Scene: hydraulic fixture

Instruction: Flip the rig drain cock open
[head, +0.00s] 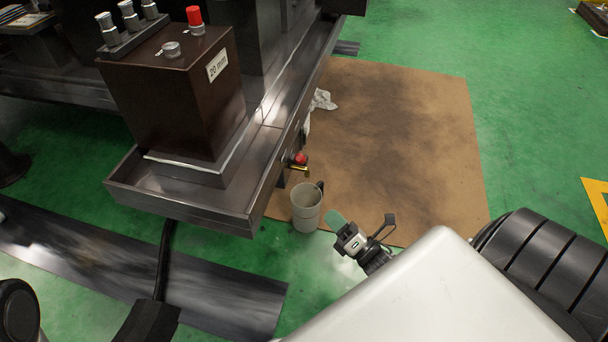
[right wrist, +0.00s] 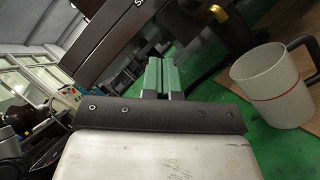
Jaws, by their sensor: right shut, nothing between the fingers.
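The rig's tray edge (head: 270,165) carries a small cock with a red knob (head: 299,159) and a yellow lever or spout below it. A brassy part, probably of this cock, shows at the top of the right wrist view (right wrist: 222,14). A pale jug (head: 306,208) with a dark handle stands on the floor below and is seen large in the right wrist view (right wrist: 272,88). My right gripper (head: 337,221) is right of the jug, apart from the cock. Its green fingers (right wrist: 161,74) are together and empty. My left gripper is not in view.
A dark rig block (head: 175,95) labelled 20 mm, with a red button (head: 195,18) and several knobs, stands on the metal tray. A stained brown mat (head: 410,150) lies right of it. A white rag (head: 323,99) lies near the rig. Green floor is free at the right.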

